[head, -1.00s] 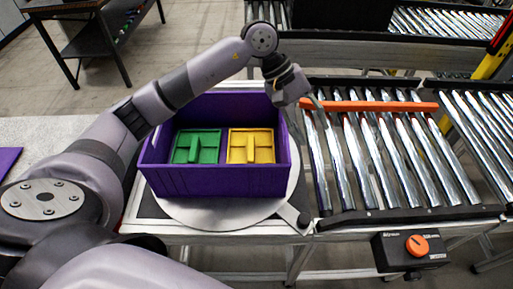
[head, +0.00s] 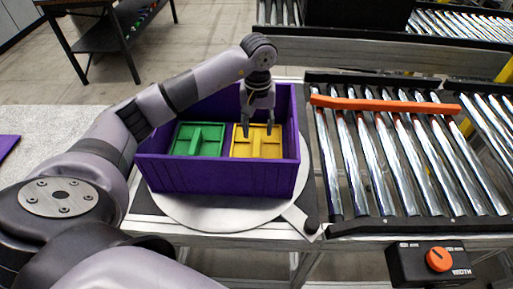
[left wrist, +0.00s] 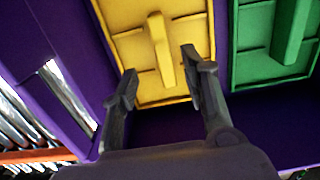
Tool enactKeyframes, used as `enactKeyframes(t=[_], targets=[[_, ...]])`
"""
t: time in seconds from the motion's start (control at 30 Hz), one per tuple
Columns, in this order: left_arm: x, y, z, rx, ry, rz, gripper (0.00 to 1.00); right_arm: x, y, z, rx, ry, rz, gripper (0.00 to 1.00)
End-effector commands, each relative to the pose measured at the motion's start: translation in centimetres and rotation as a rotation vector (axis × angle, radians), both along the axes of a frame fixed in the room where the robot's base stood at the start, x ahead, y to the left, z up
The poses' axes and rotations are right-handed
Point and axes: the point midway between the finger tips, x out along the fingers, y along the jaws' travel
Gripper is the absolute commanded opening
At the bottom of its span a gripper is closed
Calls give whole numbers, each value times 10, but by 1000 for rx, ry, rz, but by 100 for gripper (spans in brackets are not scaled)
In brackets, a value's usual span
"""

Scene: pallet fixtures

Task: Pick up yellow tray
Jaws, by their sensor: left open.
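The yellow tray (head: 256,142) lies in the right half of a purple crate (head: 225,180), with a raised bar across its middle. It also shows in the left wrist view (left wrist: 188,75), beyond the fingers. A green tray (head: 198,140) lies beside it in the left half; its edge shows in the left wrist view (left wrist: 255,40). My left gripper (head: 258,133) points down over the yellow tray, open and empty. In the left wrist view its fingers (left wrist: 160,82) are apart, with the tray's raised bar showing between and ahead of them. My right gripper is not in view.
The crate stands on a round grey plate (head: 225,215). A roller conveyor (head: 385,165) with an orange bar (head: 385,104) lies to the right. A control box with an orange knob (head: 438,259) is at the front right. The crate walls stand close around the trays.

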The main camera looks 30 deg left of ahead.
Motion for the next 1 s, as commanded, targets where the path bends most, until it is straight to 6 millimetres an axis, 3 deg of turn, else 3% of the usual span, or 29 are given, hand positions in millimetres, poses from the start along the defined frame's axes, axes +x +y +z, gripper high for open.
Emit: enactKeyframes(t=[0.1, 0.43, 0.7, 1.0], targets=[[-1, 0, -20, -2, 5, 1, 42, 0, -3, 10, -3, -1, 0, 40], [1, 2, -46, -3, 4, 2, 42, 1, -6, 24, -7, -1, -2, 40], [4, 7, -84, -2, 2, 0, 42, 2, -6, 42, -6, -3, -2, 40], [4, 7, -90, -1, -1, 0, 41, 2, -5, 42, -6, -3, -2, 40]])
